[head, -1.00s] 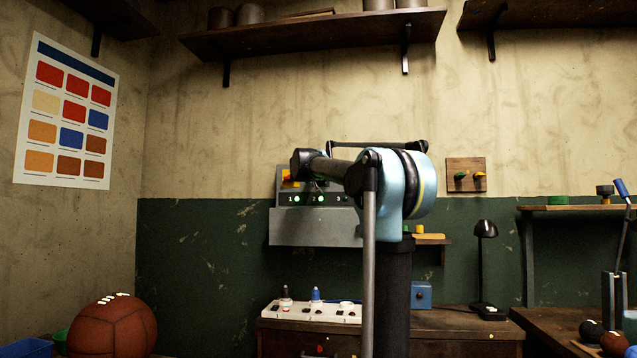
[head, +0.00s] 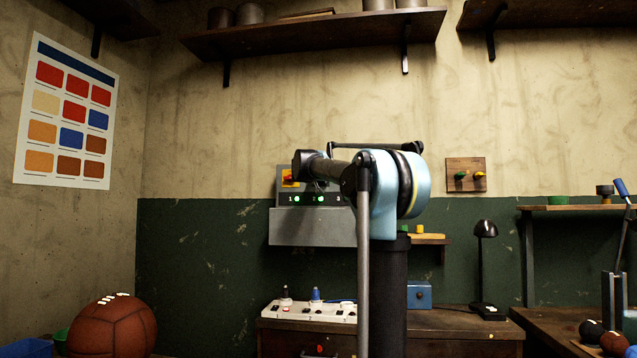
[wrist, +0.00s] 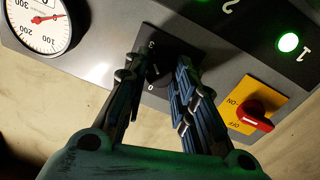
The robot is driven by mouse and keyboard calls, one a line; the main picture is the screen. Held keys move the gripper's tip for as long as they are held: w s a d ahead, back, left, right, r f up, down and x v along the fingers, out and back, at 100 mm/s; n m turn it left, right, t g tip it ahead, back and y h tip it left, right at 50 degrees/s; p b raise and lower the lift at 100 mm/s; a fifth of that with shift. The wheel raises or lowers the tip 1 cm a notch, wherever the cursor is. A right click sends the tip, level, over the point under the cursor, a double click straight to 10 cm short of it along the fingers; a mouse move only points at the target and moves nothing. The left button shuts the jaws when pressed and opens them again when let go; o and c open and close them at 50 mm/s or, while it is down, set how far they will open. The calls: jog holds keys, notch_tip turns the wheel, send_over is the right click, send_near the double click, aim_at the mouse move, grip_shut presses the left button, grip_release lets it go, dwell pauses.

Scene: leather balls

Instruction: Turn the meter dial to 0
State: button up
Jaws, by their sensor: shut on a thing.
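The meter dial (wrist: 158,74) is a dark knob on a black plate (wrist: 184,50) marked 3 and 0. It shows in the wrist view, upper middle, partly hidden by my fingers. My gripper (wrist: 158,84) has one finger on each side of the dial and is shut on it. I cannot tell which mark the dial points to. The round white meter (wrist: 40,22) with a red needle is at the upper left. In the head view, my arm hides the dial and part of the grey panel (head: 290,228).
Beside the dial, a red switch (wrist: 254,112) sits on a yellow ON/OFF plate. A green lamp (wrist: 288,42) by the 1 is lit; lamps 1 and 2 glow in the head view. A white power strip (head: 290,311) lies on the wooden bench (head: 450,322) below.

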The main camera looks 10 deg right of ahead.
jog(key=shift+n, duration=0.3)
jog(key=n, duration=0.7)
jog(key=n+t, duration=0.1)
jog(key=n, duration=0.7)
jog(key=shift+a+f+y, duration=0.1)
jog(key=shift+f+y, duration=0.1)
jog(key=shift+y, duration=0.2)
jog(key=n, duration=0.7)
jog(key=shift+f+y, duration=0.1)
jog(key=shift+y, duration=0.2)
jog(key=n, duration=0.5)
jog(key=shift+s+y, duration=0.1)
jog(key=shift+y, duration=0.2)
jog(key=shift+d+n, duration=0.2)
jog(key=shift+n, duration=0.2)
jog(key=o, duration=1.1)
